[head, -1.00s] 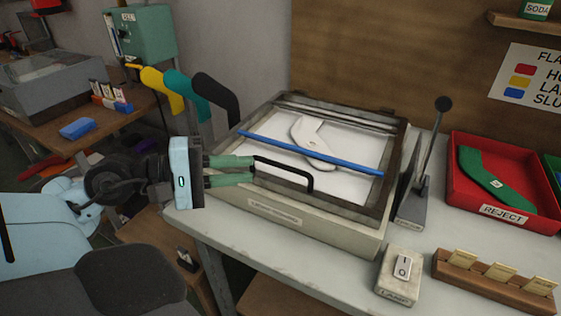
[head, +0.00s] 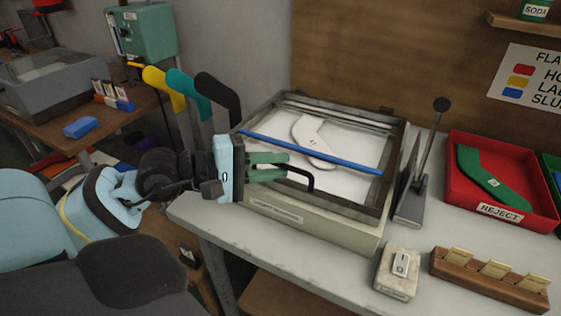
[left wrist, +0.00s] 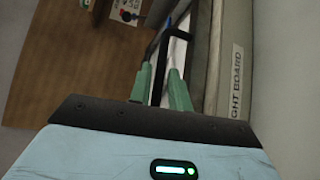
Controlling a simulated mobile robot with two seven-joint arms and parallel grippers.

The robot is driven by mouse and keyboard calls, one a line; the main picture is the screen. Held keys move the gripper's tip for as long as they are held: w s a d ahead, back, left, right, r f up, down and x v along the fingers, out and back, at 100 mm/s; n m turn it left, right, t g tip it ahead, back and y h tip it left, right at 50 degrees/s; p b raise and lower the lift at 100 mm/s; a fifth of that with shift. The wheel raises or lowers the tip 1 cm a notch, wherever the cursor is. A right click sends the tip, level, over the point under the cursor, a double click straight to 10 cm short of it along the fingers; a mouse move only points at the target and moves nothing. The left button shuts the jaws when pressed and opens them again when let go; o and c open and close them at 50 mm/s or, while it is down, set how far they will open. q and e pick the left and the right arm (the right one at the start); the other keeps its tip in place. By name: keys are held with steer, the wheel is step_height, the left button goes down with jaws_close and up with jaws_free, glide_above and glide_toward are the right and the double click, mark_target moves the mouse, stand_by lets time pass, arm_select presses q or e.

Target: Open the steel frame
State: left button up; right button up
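The steel frame (head: 388,185) is a dark grey rectangle lying flat on the pale light board (head: 345,233) on the bench. A black bent handle (head: 312,181) is at its front side, and it also shows in the left wrist view (left wrist: 157,75). My left gripper (head: 282,166) points at the frame from the left. Its green fingers are apart, one on each side of the handle, seen in the left wrist view (left wrist: 160,78) too. I see no clear grip on the handle; some of it is hidden by the fingers. My right gripper is not in view.
A white flat sock shape (head: 312,140) lies inside the frame, with a blue bar (head: 330,158) across it. Yellow, teal and black sock forms (head: 218,95) stand behind my left arm. A lever (head: 428,155), switch box (head: 398,272) and red reject tray (head: 500,210) stand right.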

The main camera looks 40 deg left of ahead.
arm_select(q)
steer(key=shift+x, duration=0.85)
jaws_close()
